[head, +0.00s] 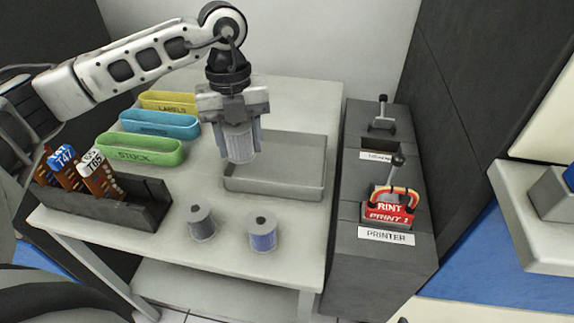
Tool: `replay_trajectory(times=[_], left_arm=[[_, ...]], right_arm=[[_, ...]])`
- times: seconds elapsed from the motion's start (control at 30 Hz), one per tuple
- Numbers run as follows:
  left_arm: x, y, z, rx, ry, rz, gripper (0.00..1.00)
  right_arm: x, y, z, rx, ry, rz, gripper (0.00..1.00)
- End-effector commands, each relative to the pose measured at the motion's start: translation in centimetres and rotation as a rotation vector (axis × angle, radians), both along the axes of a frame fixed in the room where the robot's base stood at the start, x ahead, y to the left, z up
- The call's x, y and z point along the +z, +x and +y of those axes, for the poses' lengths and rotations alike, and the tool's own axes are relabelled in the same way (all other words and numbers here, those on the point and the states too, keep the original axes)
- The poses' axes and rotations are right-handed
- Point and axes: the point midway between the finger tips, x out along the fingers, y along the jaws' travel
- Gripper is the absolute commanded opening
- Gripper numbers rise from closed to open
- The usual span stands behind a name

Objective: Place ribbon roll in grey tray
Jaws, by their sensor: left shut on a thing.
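My left gripper (238,112) points down over the table and is shut on a grey-blue ribbon roll (240,144). The held roll appears in front of the left end of the grey tray (275,186), seemingly raised above it; its exact height is hard to tell. The visible part of the tray's floor is bare. Two more rolls stand upright on the table in front of the tray: a grey one (201,223) and a bluer one (262,233). My right gripper is out of view.
Yellow (170,101), blue (158,125) and green (140,150) open bins stand at the table's left. A dark rack (145,207) holds upright labelled cartridges. A dark printer cabinet (376,268) with levers stands right of the table (165,249).

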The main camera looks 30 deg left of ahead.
Motion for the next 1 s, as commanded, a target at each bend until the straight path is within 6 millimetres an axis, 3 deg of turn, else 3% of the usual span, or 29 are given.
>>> replay_trajectory(times=[0.2, 0.4, 0.7, 0.9, 1.0], left_arm=[[-2.3, 4.3, -3.8, -0.005, 0.0, 0.001, 0.2], [-6.2, 6.4, -5.5, -0.002, 0.001, 0.002, 0.2], [-8.2, 7.7, -6.5, -0.003, 0.001, 0.0, 0.2], [-11.0, 7.7, -6.5, -0.004, 0.001, 0.001, 0.2], [-11.2, 7.7, -6.5, -0.004, 0.002, -0.001, 0.2]], right_arm=[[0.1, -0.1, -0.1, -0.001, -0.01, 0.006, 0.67], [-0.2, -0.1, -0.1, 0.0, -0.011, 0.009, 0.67], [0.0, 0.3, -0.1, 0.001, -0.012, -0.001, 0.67], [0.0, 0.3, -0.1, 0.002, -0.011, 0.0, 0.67], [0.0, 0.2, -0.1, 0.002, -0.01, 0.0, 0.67]])
